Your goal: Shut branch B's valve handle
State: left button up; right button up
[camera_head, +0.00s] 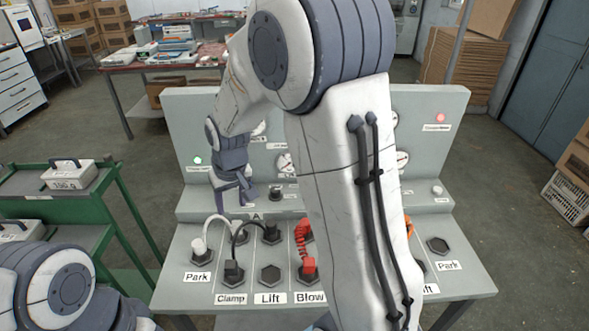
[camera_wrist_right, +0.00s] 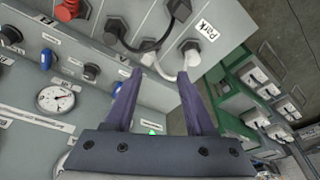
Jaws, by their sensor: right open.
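My right gripper (camera_head: 235,195) is open and empty over the left part of the grey console (camera_head: 185,120); its two purple fingers also show in the wrist view (camera_wrist_right: 160,76). I cannot read which one is branch B's. My right arm hides the middle of the console in the head view. My left gripper is not in view.
Hoses plug into hexagonal sockets on the lower deck: a white one (camera_head: 217,219), a black one (camera_head: 236,240) and a red one (camera_head: 302,233). A green light (camera_head: 197,160) and a red light (camera_head: 440,118) show on the panel. A green cart (camera_head: 100,200) stands at left.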

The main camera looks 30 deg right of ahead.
jog(key=w+d+f+m+t+h+p, duration=0.1)
jog(key=w+d+f+m, duration=0.2)
jog(key=d, duration=1.1)
jog(key=w+d+f+m+h+p, duration=0.1)
jog(key=w+d+f+m+p, duration=0.15)
jog(key=d, duration=1.05)
jog(key=shift+m+h, duration=0.25)
jog(key=shift+h, duration=0.05)
jog(key=x, duration=0.3)
jog(key=p+x, duration=0.1)
jog(key=x, duration=0.2)
jog(key=d+x, duration=0.1)
jog(key=x, duration=0.3)
jog(key=shift+w+d+r+p, duration=0.1)
jog(key=shift+w+p, duration=0.05)
jog(key=shift+p, duration=0.2)
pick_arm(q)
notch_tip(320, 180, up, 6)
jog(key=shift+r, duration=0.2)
pick_arm(e)
jog(key=shift+w+d+f, duration=0.1)
jog(key=shift+w+f, duration=0.15)
jog(key=shift+f, duration=0.35)
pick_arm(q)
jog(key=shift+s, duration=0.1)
pick_arm(e)
grip_shut()
